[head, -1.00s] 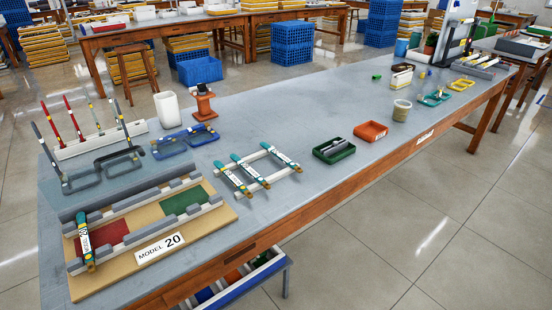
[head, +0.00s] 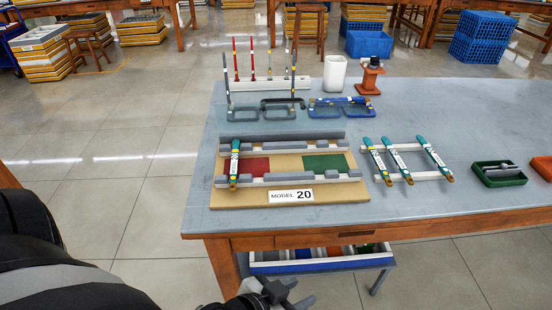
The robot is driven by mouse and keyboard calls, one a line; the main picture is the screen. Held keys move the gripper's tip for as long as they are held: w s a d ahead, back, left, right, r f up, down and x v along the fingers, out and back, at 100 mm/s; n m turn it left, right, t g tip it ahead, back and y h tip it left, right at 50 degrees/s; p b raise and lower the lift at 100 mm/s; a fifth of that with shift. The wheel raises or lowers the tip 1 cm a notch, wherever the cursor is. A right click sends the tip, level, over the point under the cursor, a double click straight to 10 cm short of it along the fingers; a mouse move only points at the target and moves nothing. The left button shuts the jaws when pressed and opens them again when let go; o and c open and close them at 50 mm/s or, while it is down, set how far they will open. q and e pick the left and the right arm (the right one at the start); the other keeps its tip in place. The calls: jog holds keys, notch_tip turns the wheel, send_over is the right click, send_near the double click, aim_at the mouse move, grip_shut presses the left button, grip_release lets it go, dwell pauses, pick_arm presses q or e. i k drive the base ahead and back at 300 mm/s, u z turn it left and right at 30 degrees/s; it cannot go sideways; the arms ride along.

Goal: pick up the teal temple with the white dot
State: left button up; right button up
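Three teal temples with white labels and brown tips lie across the white rack: a left one (head: 377,161), a middle one (head: 397,162) and a right one (head: 434,158). The left and middle ones lie close together. Another teal temple (head: 234,163) lies across the left end of the MODEL 20 board (head: 358,174), over the red patch. The white dot is too small to make out on any temple. My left gripper (head: 294,293) is low at the bottom edge, in front of the table, apart from all temples. Its fingers look spread and empty. My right gripper is out of view.
The white rack (head: 425,175) stands right of the board. A green tray (head: 498,174) and an orange tray (head: 545,165) are further right. A drawer (head: 320,262) of parts sits below the table's front edge.

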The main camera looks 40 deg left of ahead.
aim_at(431, 153)
jog(key=z, duration=1.9)
jog(key=i, duration=1.25)
jog(key=u, duration=2.95)
